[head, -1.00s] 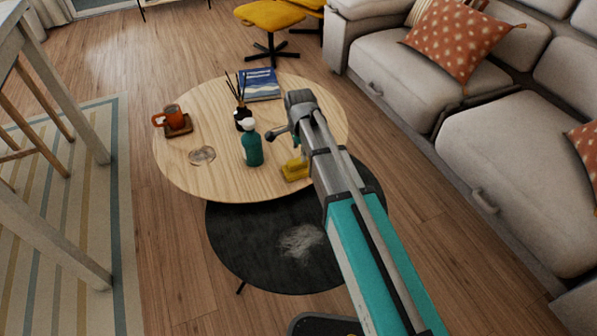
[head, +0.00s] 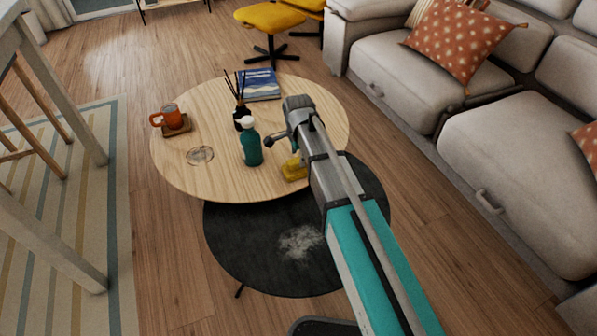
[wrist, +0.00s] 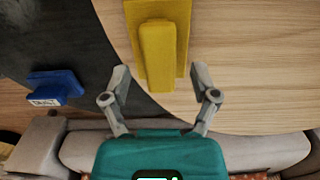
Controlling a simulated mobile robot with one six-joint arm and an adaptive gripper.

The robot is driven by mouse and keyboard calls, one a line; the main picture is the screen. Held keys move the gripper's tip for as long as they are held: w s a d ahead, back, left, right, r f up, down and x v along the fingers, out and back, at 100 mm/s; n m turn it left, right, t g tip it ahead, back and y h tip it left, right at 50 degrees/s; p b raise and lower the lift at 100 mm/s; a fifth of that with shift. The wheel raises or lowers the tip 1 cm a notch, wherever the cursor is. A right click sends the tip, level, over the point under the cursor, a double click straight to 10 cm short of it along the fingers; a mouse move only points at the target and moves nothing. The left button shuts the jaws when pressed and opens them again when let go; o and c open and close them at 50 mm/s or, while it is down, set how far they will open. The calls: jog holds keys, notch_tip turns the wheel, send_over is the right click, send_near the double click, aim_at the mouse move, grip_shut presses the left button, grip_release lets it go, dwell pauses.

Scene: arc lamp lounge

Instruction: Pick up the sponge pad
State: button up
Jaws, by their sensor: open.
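The yellow sponge pad (head: 293,172) lies near the front right edge of the round wooden table (head: 190,165), partly hidden by my arm in the head view. In the wrist view the sponge pad (wrist: 183,35) is a flat yellow slab with a narrower raised yellow block on it. My gripper (wrist: 161,76) is open and empty. Its two fingertips are on either side of the block's near end in that view. Contact and height above the pad cannot be told.
A teal pump bottle (head: 250,148) and a reed diffuser (head: 241,118) stand left of the pad. An orange mug (head: 168,115), glass coaster (head: 200,155) and blue book (head: 259,84) are farther off. A blue labelled object (wrist: 58,87) is by the dark lower table (head: 240,255), which has a whitish patch.

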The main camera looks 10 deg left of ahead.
jog(key=shift+f+b, duration=0.9)
jog(key=shift+f, duration=0.3)
jog(key=shift+c, duration=0.2)
grip_shut()
